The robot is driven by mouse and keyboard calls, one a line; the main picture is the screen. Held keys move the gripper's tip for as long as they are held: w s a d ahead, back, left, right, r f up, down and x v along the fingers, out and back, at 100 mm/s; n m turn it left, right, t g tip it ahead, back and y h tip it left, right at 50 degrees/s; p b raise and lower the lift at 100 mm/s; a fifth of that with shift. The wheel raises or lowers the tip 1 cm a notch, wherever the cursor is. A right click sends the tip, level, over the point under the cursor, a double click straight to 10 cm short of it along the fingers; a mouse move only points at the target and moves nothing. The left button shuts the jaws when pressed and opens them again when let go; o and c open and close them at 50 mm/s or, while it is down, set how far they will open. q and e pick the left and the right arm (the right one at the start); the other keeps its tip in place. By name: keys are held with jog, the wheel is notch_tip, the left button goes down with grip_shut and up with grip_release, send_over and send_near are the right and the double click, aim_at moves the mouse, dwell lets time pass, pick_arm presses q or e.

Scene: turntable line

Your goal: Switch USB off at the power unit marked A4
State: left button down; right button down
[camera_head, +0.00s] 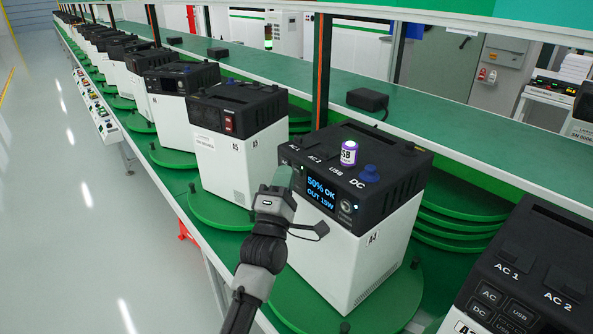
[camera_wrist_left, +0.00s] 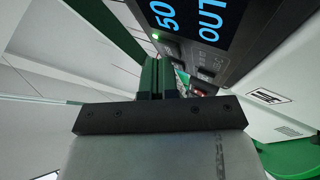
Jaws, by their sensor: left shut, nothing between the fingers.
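The power unit marked A4 (camera_head: 338,265) is a white box with a black top, standing on a green turntable. Its lit screen (camera_head: 322,193) reads "50% OK, OUT 15W"; part of it also shows in the left wrist view (camera_wrist_left: 205,18). A purple plug marked USB (camera_head: 349,153) stands on its top, beside a blue plug (camera_head: 371,170) near the DC marking. My left gripper (camera_head: 281,179) is shut and empty at the front panel's left end, partly hiding it. In the left wrist view its fingertips (camera_wrist_left: 160,75) are close to small panel buttons (camera_wrist_left: 172,48), near a lit green light (camera_wrist_left: 154,37); contact is unclear.
Unit A5 (camera_head: 235,150) stands behind to the left, with more units along the line. Another unit (camera_head: 530,270) is at the front right. A green shelf (camera_head: 460,140) with a black adapter (camera_head: 367,100) runs behind. The floor at left is clear.

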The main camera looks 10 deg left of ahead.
pick_arm(q)
jog(key=shift+w, duration=0.1)
dwell(0.6)
jog(key=shift+s+a, duration=0.4)
jog(key=shift+s, duration=0.2)
jog(key=s+a+p, duration=0.1)
jog(key=s, duration=0.1)
jog(key=s+a+p, duration=0.1)
jog(key=s+a, duration=0.1)
dwell(0.7)
